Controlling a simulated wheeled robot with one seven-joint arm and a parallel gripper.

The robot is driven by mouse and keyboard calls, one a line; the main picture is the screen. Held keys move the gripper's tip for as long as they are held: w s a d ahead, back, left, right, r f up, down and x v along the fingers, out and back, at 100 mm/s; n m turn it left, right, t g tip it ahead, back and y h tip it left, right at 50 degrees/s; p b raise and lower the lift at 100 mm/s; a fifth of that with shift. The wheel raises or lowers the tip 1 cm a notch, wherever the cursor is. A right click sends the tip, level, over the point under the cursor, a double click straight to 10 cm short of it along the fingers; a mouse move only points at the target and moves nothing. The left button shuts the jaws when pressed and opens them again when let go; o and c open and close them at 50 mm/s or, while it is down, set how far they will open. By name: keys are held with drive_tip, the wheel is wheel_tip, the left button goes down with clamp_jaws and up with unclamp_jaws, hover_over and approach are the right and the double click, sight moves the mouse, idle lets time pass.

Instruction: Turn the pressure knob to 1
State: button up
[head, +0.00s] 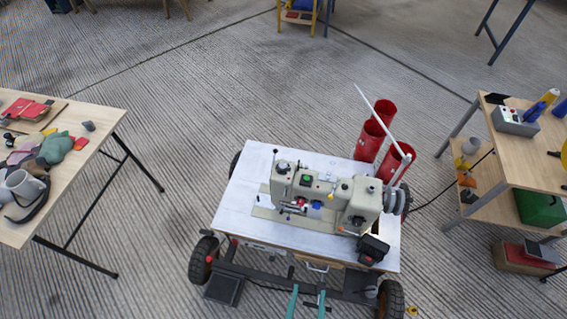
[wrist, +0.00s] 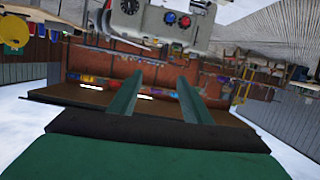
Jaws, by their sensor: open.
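A cream sewing machine (head: 330,201) stands on a white-topped wheeled cart in the head view. Its front carries small coloured knobs and buttons, and labels are too small to read. I cannot tell which is the pressure knob. My gripper (head: 307,300) shows teal fingers at the bottom of the head view, in front of the cart. It is open and empty, apart from the machine, also in the wrist view (wrist: 158,78).
The cart top (head: 243,180) has bare white space left of the machine. A dark box (head: 373,248) sits at its front right corner. Red cylinders (head: 370,138) stand behind. Tables stand left (head: 85,118) and right (head: 520,165), with open floor between.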

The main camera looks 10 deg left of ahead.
drive_tip(key=w+d+f+m+h, duration=0.1)
drive_tip(key=w+d+f+h, duration=0.1)
drive_tip(key=w+d, duration=0.65)
drive_tip(key=w+d+f+h, duration=0.25)
drive_tip(key=w+d, duration=0.25)
drive_tip(key=w, duration=0.6)
drive_tip(key=w+d+r+m+g+h, duration=0.25)
drive_tip(key=w+d+m, duration=0.3)
drive_tip(key=w, duration=0.45)
drive_tip(key=w+d+r+m+g+h, duration=0.25)
drive_tip(key=w+d+m, duration=0.3)
drive_tip(key=w, duration=0.45)
wheel_tip(320, 180, up, 2)
drive_tip(key=m+g+y, duration=1)
hover_over(284, 165)
drive_tip(key=shift+h, duration=0.25)
wheel_tip(284, 165, down, 10)
drive_tip(key=shift+a, duration=0.1)
